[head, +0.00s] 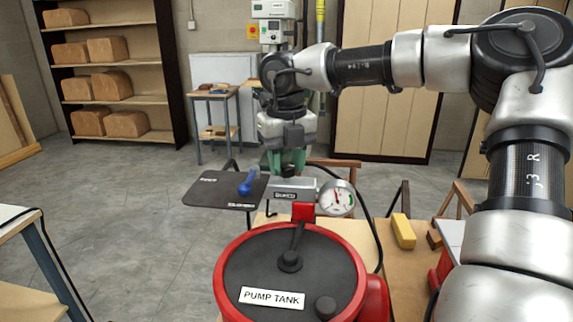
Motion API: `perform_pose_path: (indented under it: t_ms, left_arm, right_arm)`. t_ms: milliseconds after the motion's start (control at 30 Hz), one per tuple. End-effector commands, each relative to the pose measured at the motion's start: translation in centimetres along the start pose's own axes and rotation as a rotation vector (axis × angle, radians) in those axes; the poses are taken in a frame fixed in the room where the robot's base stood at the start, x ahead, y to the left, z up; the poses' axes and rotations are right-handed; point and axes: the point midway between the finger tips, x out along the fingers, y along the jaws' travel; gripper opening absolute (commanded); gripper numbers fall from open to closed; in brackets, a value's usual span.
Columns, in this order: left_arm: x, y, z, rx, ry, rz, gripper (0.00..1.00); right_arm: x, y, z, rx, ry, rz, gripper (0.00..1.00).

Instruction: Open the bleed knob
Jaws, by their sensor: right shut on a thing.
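My right gripper (288,166) reaches down from the arm at the right, with green fingers shut at the top of a small grey block (294,190). The block carries a small dark label, too small to read surely. The fingers are shut on what seems to be the bleed knob, which they hide; its turn cannot be told. A round dial gauge (336,198) sits just right of the block. The red pump tank (290,270) stands in front, with a dark lid and a white "PUMP TANK" label. My left gripper is not in view.
A black plate (215,190) with a blue lever (247,182) on it lies left of the block. A yellow block (403,231) lies on the wooden bench (392,275) at right. A shelf (110,65) and a small table (213,95) stand behind.

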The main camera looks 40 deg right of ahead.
Motion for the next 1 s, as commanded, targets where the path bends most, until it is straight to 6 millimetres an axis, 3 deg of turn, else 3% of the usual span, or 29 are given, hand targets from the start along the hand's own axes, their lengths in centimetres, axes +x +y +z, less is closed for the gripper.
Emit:
perform_pose_path:
  t_ms: [1000]
  left_arm:
    - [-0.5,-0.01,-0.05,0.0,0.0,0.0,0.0]
  right_arm:
    - [-0.22,0.01,0.03,-0.966,-0.002,-0.001,0.12]
